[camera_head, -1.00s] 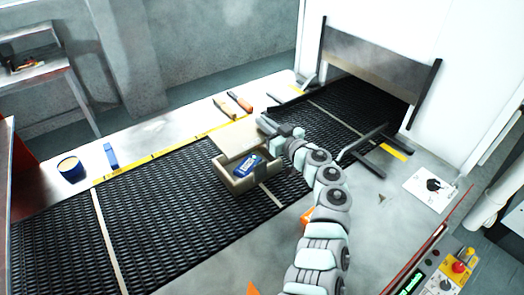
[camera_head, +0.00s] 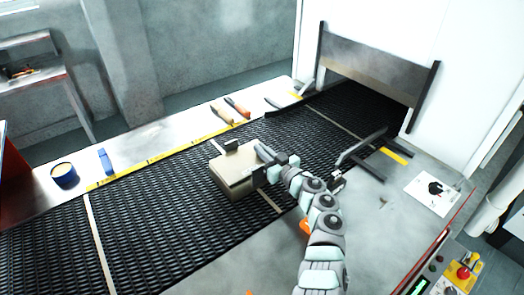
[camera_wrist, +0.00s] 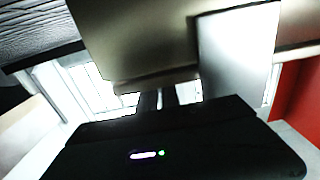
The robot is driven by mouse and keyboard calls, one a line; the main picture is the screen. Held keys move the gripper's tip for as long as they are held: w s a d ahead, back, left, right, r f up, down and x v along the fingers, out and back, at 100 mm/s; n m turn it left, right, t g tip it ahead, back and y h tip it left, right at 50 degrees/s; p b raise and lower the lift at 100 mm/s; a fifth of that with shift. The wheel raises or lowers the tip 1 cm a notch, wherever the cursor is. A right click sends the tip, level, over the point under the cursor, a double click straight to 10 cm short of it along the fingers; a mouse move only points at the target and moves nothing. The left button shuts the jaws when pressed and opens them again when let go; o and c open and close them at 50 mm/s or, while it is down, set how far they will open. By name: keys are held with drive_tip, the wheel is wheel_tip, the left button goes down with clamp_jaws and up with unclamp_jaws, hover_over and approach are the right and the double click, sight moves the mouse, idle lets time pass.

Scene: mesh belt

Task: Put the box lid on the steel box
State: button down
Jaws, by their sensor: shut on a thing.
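The tan box lid (camera_head: 228,165) is over the steel box (camera_head: 239,189) on the mesh belt in the head view and covers its opening. I cannot tell whether the lid rests fully on the rim or sits slightly above it. My gripper (camera_head: 261,168) is at the lid's right edge and is shut on the lid. A small dark piece shows on top at the lid's far side. In the wrist view, the lid (camera_wrist: 140,40) fills the upper middle, close to my gripper (camera_wrist: 167,98). The inside of the box is hidden.
The black mesh belt (camera_head: 150,220) runs under a grey gate (camera_head: 375,68) at the upper right. Tools (camera_head: 237,107), a blue block (camera_head: 106,160) and a round blue tin (camera_head: 64,175) lie on the far ledge. A control panel (camera_head: 455,270) stands at the lower right.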

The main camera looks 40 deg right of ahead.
drive_tip(key=shift+f, duration=0.15)
drive_tip(key=c, duration=1.6)
unclamp_jaws()
drive_tip(key=shift+o, duration=0.2)
drive_tip(key=shift+r, duration=0.2)
drive_tip(key=s+p, duration=0.1)
drive_tip(key=s, duration=0.5)
drive_tip(key=shift+a+f+p, duration=0.1)
drive_tip(key=shift+a+p, duration=0.05)
drive_tip(key=shift+p, duration=0.25)
drive_tip(key=shift+s+a, duration=0.1)
drive_tip(key=shift+s, duration=0.65)
